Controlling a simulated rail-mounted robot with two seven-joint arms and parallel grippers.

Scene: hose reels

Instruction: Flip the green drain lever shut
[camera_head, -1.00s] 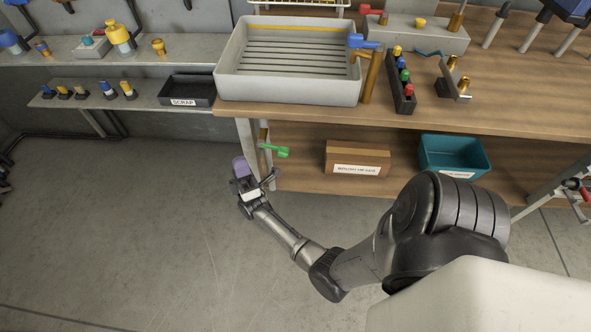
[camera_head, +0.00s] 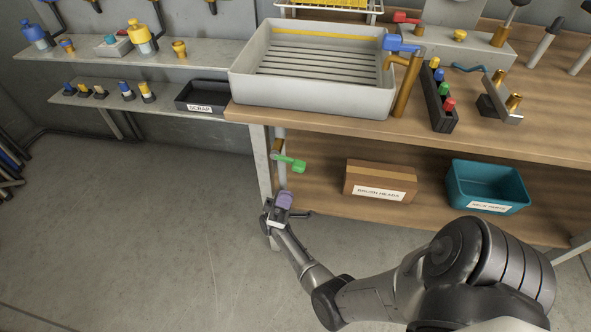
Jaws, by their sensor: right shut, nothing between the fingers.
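The green drain lever (camera_head: 290,162) sits on a brass valve on the drain pipe (camera_head: 281,178) below the front left of the white sink tray (camera_head: 310,98). It points to the right, across the pipe. My right gripper (camera_head: 291,210) is shut and empty. In the picture it is just below the lever, near the bench leg, with a visible gap between them. Its fingertips are small and hard to make out. My left gripper is not in view.
A cardboard box (camera_head: 379,182) and a teal bin (camera_head: 488,188) stand on the lower shelf to the right. The bench leg (camera_head: 263,165) is left of the pipe. A black scrap tray (camera_head: 203,97) sits on the left shelf. The floor to the left is clear.

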